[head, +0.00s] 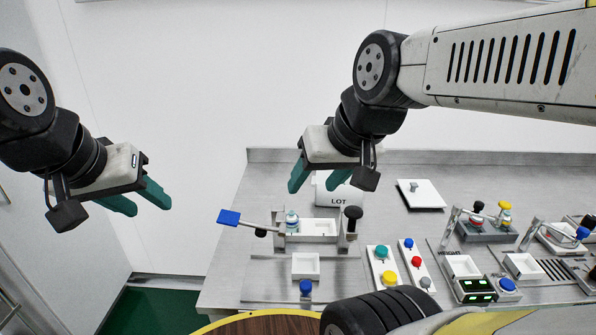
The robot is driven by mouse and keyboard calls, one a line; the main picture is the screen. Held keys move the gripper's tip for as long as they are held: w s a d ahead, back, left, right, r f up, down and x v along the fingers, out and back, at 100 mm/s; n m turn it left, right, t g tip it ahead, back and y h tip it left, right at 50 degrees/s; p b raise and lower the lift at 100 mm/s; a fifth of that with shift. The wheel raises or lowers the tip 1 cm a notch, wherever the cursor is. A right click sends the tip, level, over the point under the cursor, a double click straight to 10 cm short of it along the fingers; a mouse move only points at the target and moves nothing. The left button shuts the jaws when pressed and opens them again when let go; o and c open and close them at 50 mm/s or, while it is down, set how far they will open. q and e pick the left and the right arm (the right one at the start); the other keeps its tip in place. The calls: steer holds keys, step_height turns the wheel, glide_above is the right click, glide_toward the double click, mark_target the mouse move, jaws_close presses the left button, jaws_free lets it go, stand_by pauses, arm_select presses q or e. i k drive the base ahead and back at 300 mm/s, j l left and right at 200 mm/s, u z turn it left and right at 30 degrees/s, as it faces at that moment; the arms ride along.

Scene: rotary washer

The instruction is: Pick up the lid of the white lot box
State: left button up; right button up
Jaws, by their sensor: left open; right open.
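The white lot box (340,198), marked LOT, stands at the back of the steel bench. Its upper part is hidden behind my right gripper (315,185), so I cannot tell if its top is open. A flat white square lid (422,197) with a grey knob lies on the bench to the right of the box. My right gripper is open and empty, its green fingers pointing down in front of the box in the picture. My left gripper (148,207) is open and empty, left of the bench.
A blue-ended lever (229,217) and a white tray holder (319,230) stand in front of the box. Button panels (383,267), a weighing unit (463,267) and racks fill the right front. Bench around the lid is clear.

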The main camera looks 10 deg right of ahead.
mark_target(419, 194)
steer(key=z, duration=0.9)
